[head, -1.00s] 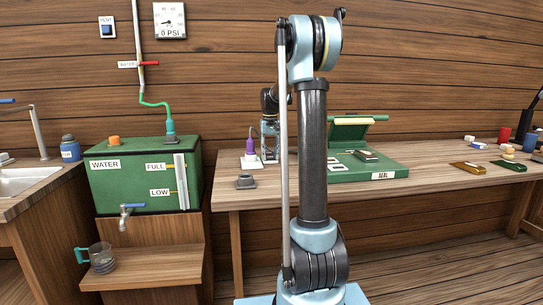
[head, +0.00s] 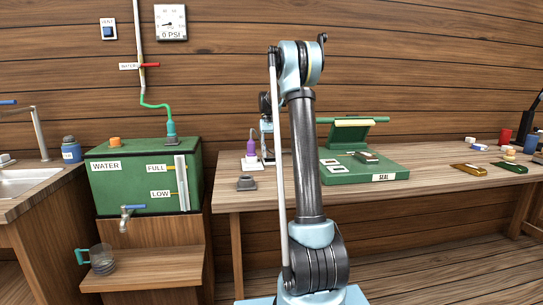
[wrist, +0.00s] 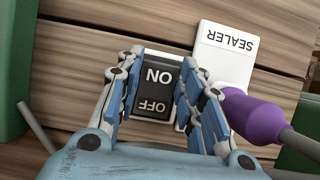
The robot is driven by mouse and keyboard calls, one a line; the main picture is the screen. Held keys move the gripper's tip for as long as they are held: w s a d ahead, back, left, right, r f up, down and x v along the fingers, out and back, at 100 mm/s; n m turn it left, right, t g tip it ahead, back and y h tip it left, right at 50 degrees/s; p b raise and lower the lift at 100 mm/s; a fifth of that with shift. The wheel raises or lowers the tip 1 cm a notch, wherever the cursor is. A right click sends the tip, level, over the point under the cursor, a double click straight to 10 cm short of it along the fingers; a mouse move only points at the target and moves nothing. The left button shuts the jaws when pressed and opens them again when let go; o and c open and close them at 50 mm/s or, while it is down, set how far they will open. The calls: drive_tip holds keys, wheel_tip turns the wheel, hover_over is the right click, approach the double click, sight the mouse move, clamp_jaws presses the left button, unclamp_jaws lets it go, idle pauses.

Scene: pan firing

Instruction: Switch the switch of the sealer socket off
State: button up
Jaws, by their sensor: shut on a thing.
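The sealer socket's black rocker switch (wrist: 155,90), marked ON and OFF, sits in a white frame in the wrist view. The lettering is upside down. The white SEALER label (wrist: 225,50) is beside it, and a purple plug (wrist: 250,115) is in the socket. My gripper (wrist: 161,65) has its two blue fingers on either side of the switch, shut on it. I cannot tell which half of the rocker is pressed in. In the head view the purple plug (head: 251,148) and white socket (head: 249,163) show at the back of the bench, left of my arm.
A green sealer (head: 350,170) stands on the bench right of my arm. A small dark object (head: 246,183) lies in front of the socket. The green water tank (head: 130,190) stands left of the bench. The wall is close behind the socket.

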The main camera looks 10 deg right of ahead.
drive_tip(key=shift+w, duration=0.1)
drive_tip(key=o, duration=1.1)
drive_tip(key=shift+c, duration=0.2)
drive_tip(key=shift+r, duration=0.15)
drive_tip(key=v, duration=1.1)
drive_tip(key=shift+w+r, duration=0.25)
drive_tip(key=shift+s, duration=0.1)
